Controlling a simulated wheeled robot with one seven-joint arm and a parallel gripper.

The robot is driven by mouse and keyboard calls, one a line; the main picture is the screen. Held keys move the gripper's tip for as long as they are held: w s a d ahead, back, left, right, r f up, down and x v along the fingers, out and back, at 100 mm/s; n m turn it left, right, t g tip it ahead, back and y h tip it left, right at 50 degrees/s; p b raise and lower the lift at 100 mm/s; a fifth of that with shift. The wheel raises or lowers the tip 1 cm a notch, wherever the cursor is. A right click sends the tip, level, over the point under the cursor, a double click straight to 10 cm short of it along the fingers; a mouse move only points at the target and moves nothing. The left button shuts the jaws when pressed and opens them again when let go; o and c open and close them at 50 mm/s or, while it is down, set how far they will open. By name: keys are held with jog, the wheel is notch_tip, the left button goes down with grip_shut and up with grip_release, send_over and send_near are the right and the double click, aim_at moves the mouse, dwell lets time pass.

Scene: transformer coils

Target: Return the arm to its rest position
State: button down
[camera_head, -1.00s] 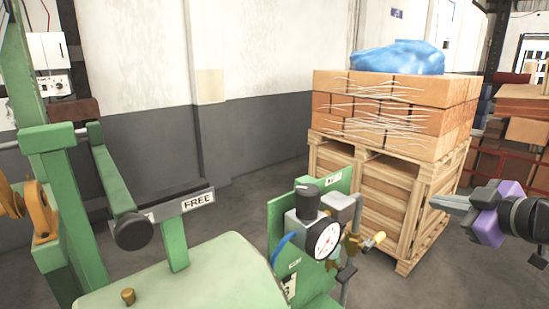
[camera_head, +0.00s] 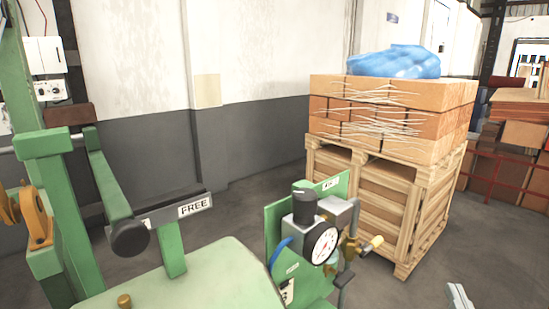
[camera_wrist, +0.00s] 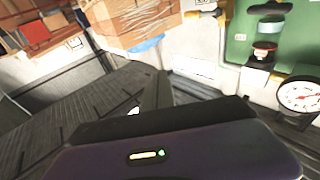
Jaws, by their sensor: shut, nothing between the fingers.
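My gripper (camera_head: 459,296) shows in the head view only as a small grey tip at the bottom edge, right of the pallet crate. The rest of my arm is out of that view. In the wrist view my gripper's fingers (camera_wrist: 156,90) point up from the dark purple body, closed together with nothing held between them. The fingers are clear of the things around them in the head view.
A green machine (camera_head: 190,280) with a pressure gauge (camera_head: 321,243) and valve stands in front. The gauge also shows at right in the wrist view (camera_wrist: 299,94). A wooden crate (camera_head: 372,205) bears wrapped cartons (camera_head: 390,110) and a blue bag (camera_head: 395,61).

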jog(key=s+a+f+n+g+y, duration=0.1)
jog(key=s+a+f, duration=0.3)
jog(key=s, duration=0.6)
jog(key=s+a+f+n+g+y, duration=0.1)
jog(key=s+a+f, duration=0.3)
jog(key=s, duration=0.6)
jog(key=s+a+f+n+g+y, duration=0.1)
jog(key=s+a+f, duration=0.4)
jog(key=s, duration=0.6)
jog(key=shift+a+g+y, duration=0.7)
jog(key=shift+g+y, duration=0.1)
jog(key=shift+y, duration=0.3)
jog(key=shift+f, duration=0.1)
